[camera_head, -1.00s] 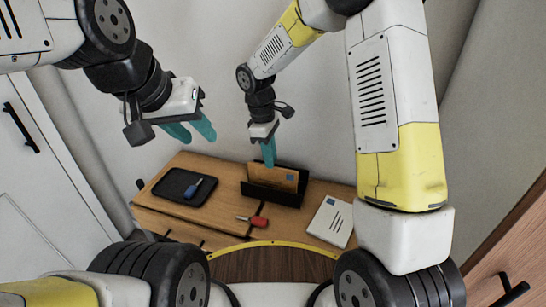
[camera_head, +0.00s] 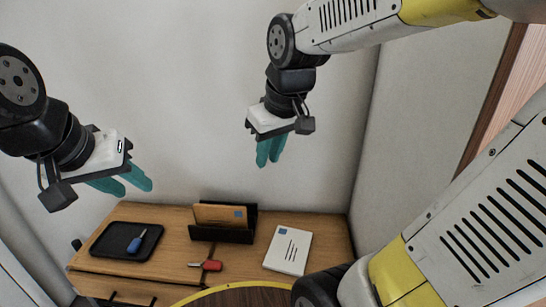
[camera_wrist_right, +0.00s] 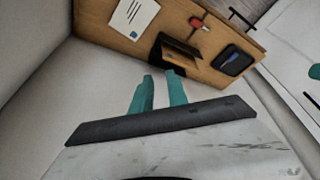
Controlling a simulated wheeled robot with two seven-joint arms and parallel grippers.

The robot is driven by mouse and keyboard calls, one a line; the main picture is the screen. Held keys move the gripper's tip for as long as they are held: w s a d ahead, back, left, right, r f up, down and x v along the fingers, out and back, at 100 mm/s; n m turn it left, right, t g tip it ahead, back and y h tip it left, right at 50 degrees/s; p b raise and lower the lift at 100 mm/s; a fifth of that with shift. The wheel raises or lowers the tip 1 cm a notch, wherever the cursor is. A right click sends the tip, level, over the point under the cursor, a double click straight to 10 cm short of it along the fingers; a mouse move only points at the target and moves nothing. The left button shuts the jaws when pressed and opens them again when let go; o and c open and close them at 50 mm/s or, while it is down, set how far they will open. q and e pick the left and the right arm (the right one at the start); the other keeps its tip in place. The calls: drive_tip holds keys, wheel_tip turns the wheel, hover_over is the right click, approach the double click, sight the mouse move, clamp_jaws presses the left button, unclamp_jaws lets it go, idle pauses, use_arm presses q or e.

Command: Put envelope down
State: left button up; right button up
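A brown envelope (camera_head: 220,214) with a blue stamp stands in a black holder (camera_head: 222,234) on the wooden desk. In the right wrist view the envelope (camera_wrist_right: 180,50) also shows in its holder. My right gripper (camera_head: 268,152) is raised in the air, above and to the right of the holder, clear of it. Its teal fingers (camera_wrist_right: 160,90) are apart in the right wrist view, with nothing between them. My left gripper (camera_head: 122,182) is in the air above the left part of the desk. Its fingers are apart and empty.
A white sheet or envelope (camera_head: 289,250) with a blue stamp and dark lines lies flat on the desk's right side. A red-handled tool (camera_head: 210,266) lies in front of the holder. A black tray (camera_head: 108,246) with a blue-handled tool (camera_head: 136,243) is at the left.

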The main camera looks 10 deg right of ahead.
drive_tip(key=s+d+r+m+t+y, duration=0.1)
drive_tip(key=s+d+m+t, duration=0.1)
drive_tip(key=s, duration=0.4)
drive_tip(key=shift+m, duration=0.9)
